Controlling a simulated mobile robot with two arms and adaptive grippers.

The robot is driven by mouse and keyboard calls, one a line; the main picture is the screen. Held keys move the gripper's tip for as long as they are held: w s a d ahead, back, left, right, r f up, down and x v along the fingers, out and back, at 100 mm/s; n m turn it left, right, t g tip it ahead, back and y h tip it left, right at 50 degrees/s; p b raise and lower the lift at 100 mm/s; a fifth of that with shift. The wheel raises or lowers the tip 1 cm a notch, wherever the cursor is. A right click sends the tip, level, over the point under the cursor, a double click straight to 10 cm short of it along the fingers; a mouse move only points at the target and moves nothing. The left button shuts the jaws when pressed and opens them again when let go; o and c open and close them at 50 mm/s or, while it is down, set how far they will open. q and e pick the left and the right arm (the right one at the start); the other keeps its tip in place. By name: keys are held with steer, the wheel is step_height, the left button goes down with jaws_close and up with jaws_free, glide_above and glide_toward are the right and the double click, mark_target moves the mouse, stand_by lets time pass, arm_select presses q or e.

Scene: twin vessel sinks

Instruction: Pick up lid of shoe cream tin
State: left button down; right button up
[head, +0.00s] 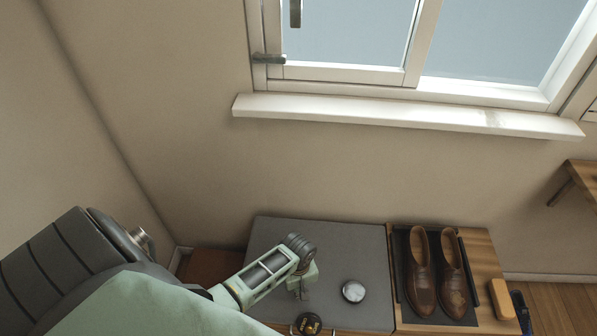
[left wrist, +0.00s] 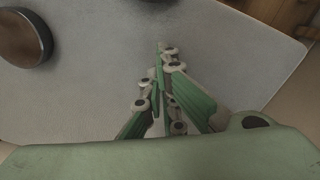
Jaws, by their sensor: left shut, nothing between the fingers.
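A round black disc with yellow lettering (head: 308,323), which looks like the shoe cream tin or its lid, lies at the near edge of the grey top. A round, pale, shiny-topped item with a dark rim (head: 353,291) lies to its right and farther back; I cannot tell whether it is part of the tin. My left gripper (head: 302,294) is over the grey top, left of the pale item and beyond the black disc. In the left wrist view its fingers (left wrist: 161,48) are shut and empty. A dark round item (left wrist: 24,38) is apart from them at upper left.
The grey padded top (head: 340,245) has free room at the back. To its right, brown shoes (head: 421,275) stand on a dark mat, with a tan block (head: 502,299) beside it. A wall and window sill (head: 400,112) rise behind.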

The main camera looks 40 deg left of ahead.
mark_target(308, 323)
arm_select(q)
steer(key=d, duration=0.1)
steer(key=s, duration=0.1)
steer(key=s+d+p, duration=0.1)
steer(key=shift+d+f, duration=0.25)
steer(key=shift+d, duration=0.1)
steer(key=shift+s+d, duration=0.15)
steer(key=shift+d, duration=0.15)
steer(key=shift+s+d+r+p, duration=0.1)
steer(key=shift+s+d+p, duration=0.3)
steer(key=shift+d+p, duration=0.2)
steer(key=shift+s+d+p, duration=0.35)
steer(key=shift+d+p, duration=0.15)
steer(key=shift+d, duration=0.1)
arm_select(e)
steer(key=s+r, duration=0.2)
steer(key=shift+s+d+r, duration=0.2)
steer(key=shift+s, duration=0.15)
arm_select(q)
steer(key=shift+a, duration=0.1)
